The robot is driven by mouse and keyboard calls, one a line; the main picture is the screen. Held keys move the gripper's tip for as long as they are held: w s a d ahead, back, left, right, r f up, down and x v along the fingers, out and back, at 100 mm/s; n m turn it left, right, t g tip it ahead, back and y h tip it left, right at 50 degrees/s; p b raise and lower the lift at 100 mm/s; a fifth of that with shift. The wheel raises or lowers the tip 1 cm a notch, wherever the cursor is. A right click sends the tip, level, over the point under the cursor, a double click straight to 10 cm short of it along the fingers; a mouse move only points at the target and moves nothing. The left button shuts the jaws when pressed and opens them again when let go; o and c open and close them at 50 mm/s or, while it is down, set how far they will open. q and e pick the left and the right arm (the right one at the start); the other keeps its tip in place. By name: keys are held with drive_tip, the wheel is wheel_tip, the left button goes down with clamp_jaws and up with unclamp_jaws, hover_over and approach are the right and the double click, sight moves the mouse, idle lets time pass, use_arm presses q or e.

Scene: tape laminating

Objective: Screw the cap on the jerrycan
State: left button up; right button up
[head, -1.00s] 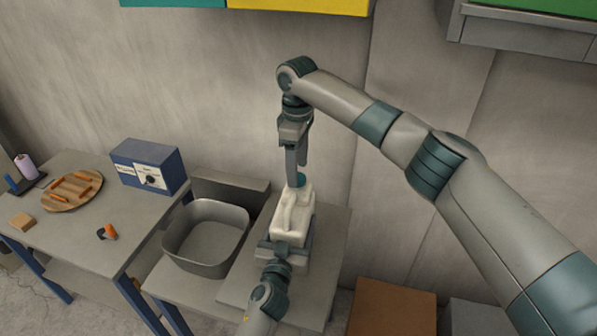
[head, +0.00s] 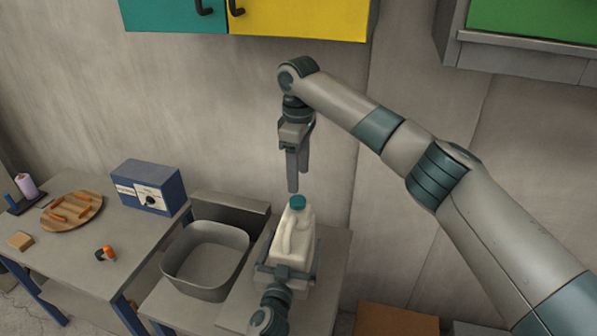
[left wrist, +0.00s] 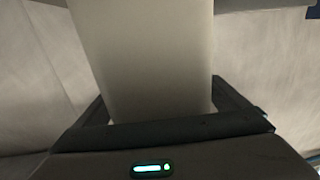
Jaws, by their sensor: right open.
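The jerrycan (head: 301,243) is an off-white can with a handle. It stands upright on the low grey table, and its pale wall (left wrist: 145,60) fills the middle of the left wrist view. The teal cap (head: 298,202) sits on its neck; I cannot tell how tight it is. My left gripper (head: 288,268) is around the lower body of the can, with one finger against each side in the left wrist view (left wrist: 160,105). My right gripper (head: 298,183) points down, open and empty, just above the cap and apart from it.
A grey basin (head: 207,258) stands left of the jerrycan. The workbench (head: 75,248) further left holds a blue device (head: 150,187) and a round wooden board (head: 72,211) with orange items. Cabinets (head: 298,20) hang above. A brown box (head: 395,318) is lower right.

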sight(298, 200)
wheel_tip(298, 200, down, 4)
drive_tip(key=b, duration=0.3)
drive_tip(key=shift+r+b, duration=0.1)
drive_tip(key=shift+b, duration=0.3)
use_arm(q)
drive_tip(key=v, duration=1.7)
drive_tip(key=shift+s, duration=0.2)
drive_tip(key=shift+a, duration=0.1)
drive_tip(key=shift+s, duration=0.1)
use_arm(e)
drive_tip(key=shift+s+f, duration=0.15)
drive_tip(key=shift+f, duration=0.05)
